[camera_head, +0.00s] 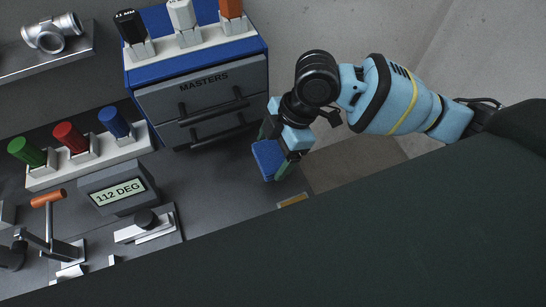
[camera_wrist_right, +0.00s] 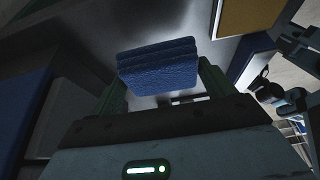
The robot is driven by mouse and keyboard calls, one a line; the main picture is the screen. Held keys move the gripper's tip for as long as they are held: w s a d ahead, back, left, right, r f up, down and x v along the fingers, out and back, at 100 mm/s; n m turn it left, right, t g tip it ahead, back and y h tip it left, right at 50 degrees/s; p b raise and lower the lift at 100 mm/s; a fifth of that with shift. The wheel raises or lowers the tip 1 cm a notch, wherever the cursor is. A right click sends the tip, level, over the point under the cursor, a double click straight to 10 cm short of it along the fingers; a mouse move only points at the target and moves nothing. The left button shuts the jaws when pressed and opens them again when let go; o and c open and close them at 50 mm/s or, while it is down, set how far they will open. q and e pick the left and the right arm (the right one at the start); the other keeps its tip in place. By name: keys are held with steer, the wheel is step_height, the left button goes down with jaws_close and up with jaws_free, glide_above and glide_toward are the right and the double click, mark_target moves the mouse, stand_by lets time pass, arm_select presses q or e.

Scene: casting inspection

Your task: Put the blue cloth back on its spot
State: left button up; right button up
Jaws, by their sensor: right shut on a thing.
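The blue cloth (camera_head: 268,160) is a folded, layered pad. My right gripper (camera_head: 280,158) is shut on it, to the right of the drawer cabinet and near the bench's right end. In the right wrist view the cloth (camera_wrist_right: 158,68) sits between the two green fingers of the gripper (camera_wrist_right: 160,88). A small tan patch (camera_head: 293,201) lies on the bench below the gripper; I cannot tell if it is the cloth's spot. My left gripper is not in view.
A grey cabinet (camera_head: 205,98) marked MASTERS, with two handled drawers, stands left of my right gripper. A rack (camera_head: 90,164) holds green, red and blue handles. A display (camera_head: 118,190) reads 112 DEG. The grey bench (camera_head: 215,195) is clear between display and gripper.

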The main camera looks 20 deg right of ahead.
mark_target(273, 161)
steer(key=shift+w+f, duration=0.2)
steer(key=shift+f, duration=2)
steer(key=shift+f, duration=0.15)
steer(key=o, duration=0.9)
steer(key=shift+f, duration=0.2)
steer(key=v, duration=0.8)
steer(key=shift+d, duration=0.1)
